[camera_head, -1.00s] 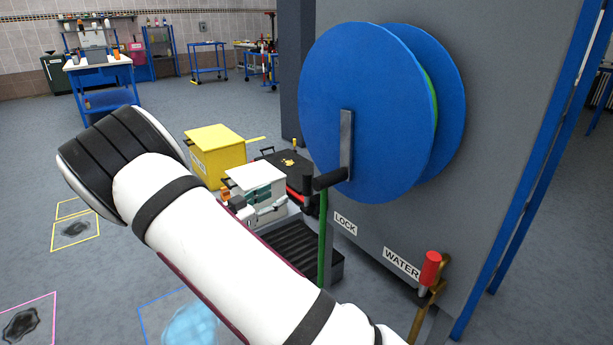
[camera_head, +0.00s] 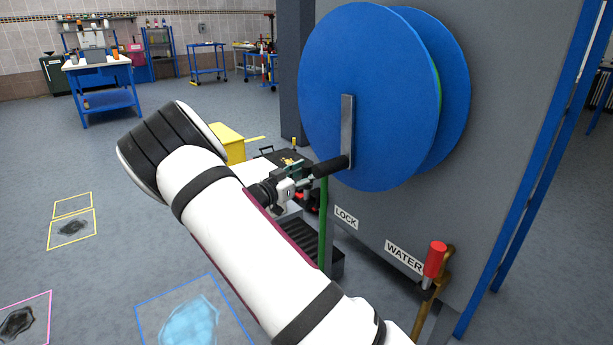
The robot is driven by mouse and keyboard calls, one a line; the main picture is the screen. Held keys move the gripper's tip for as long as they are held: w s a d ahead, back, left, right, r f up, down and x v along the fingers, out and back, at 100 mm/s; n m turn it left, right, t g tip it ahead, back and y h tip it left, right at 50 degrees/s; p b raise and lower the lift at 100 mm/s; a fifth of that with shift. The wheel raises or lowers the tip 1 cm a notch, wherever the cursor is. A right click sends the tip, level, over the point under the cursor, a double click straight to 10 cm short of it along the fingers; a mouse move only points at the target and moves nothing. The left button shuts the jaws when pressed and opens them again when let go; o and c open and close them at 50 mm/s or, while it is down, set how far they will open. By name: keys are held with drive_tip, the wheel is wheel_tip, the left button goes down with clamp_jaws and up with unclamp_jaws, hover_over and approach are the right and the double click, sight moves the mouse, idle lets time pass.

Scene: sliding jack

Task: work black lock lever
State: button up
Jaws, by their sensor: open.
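A black cylindrical handle (camera_head: 331,166) sticks out to the left from a grey flat bar (camera_head: 347,125) on the face of the blue reel (camera_head: 400,60). The white LOCK label (camera_head: 346,217) is on the grey panel below it; no other black lever shows by this label. My gripper (camera_head: 304,182) is open and empty, just left of the handle's free end. The fingers are small and partly overlap other things in the picture, so I cannot tell whether they touch the handle. My white arm hides part of the area below and left.
A green hose (camera_head: 323,225) hangs below the handle. A red-handled valve (camera_head: 435,260) by the WATER label (camera_head: 405,257) stands at lower right. A yellow box (camera_head: 229,143) is on the floor behind my arm. Open floor lies to the left.

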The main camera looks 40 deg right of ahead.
drive_tip(key=shift+w+d, duration=0.1)
drive_tip(key=shift+d, duration=0.15)
clamp_jaws()
